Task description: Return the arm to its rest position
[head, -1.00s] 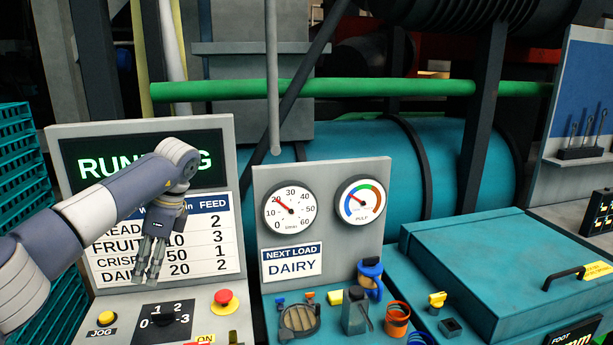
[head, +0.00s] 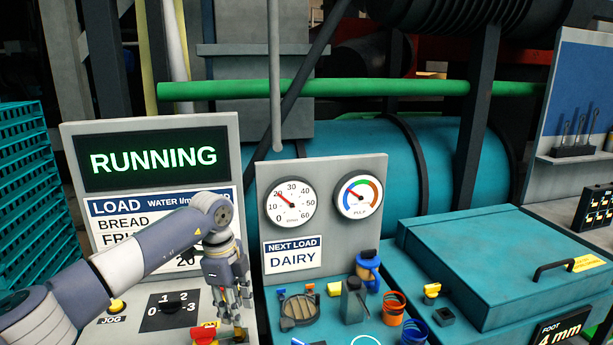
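My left arm comes in from the lower left across the front of the control panel (head: 232,135). My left gripper (head: 235,314) points down over the right part of the panel's desk, beside the selector switch (head: 172,308). Its dark fingers are close together and nothing shows held in them; I cannot tell whether they are open or shut. My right gripper is not in view.
The screen (head: 153,157) reads RUNNING. Green crates (head: 35,180) are stacked at far left. A green pipe (head: 330,90) crosses behind.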

